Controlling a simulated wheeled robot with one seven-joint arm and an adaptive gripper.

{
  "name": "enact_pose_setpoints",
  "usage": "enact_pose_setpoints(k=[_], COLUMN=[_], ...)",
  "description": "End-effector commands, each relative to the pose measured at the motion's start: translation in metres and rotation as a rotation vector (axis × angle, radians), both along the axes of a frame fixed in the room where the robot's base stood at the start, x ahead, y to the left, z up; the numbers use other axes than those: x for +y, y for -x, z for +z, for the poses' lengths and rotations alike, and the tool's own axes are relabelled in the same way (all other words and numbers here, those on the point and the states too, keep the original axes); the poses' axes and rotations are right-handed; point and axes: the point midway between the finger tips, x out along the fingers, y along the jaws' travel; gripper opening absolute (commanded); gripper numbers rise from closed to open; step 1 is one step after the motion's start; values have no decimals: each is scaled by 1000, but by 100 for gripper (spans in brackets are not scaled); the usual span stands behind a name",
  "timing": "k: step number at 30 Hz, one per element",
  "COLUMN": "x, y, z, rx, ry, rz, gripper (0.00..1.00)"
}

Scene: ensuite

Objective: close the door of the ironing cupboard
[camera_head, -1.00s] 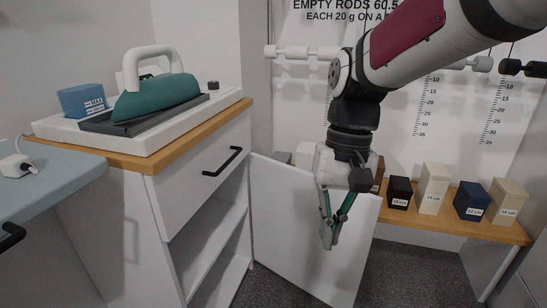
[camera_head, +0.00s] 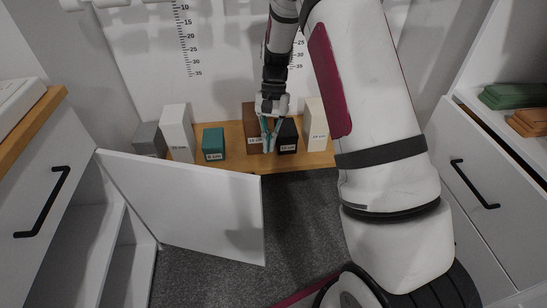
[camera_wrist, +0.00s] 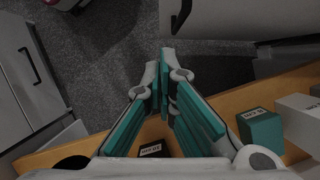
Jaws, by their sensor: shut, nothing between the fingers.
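The ironing cupboard (camera_head: 52,146) stands at the left of the head view, with an open shelf space below its drawer. Its white door (camera_head: 187,206) stands open, swung out across the floor. The door also shows in the wrist view (camera_wrist: 235,22), with a black handle (camera_wrist: 181,15) near its free edge. My gripper (camera_head: 268,148) is shut and empty. It is on the far side of the door, just right of the free edge, by the bench of blocks. In the wrist view the fingertips (camera_wrist: 167,55) point toward the handle side, apart from the door.
A low wooden bench (camera_head: 235,133) with several labelled blocks runs along the back wall, close to my gripper. White drawers (camera_head: 462,185) stand at the right. Dark carpet (camera_head: 300,225) is clear between the door and my arm.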

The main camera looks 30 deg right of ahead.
Motion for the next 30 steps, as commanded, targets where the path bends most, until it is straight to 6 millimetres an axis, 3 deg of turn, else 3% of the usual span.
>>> enact_pose_setpoints(k=[16, 21, 30], x=[22, 38, 47], y=[29, 48, 61], z=[-92, -90, -88], rx=[2, 0, 0], ry=[-2, -1, -1], rz=[2, 4, 2], gripper=[0, 0, 0])
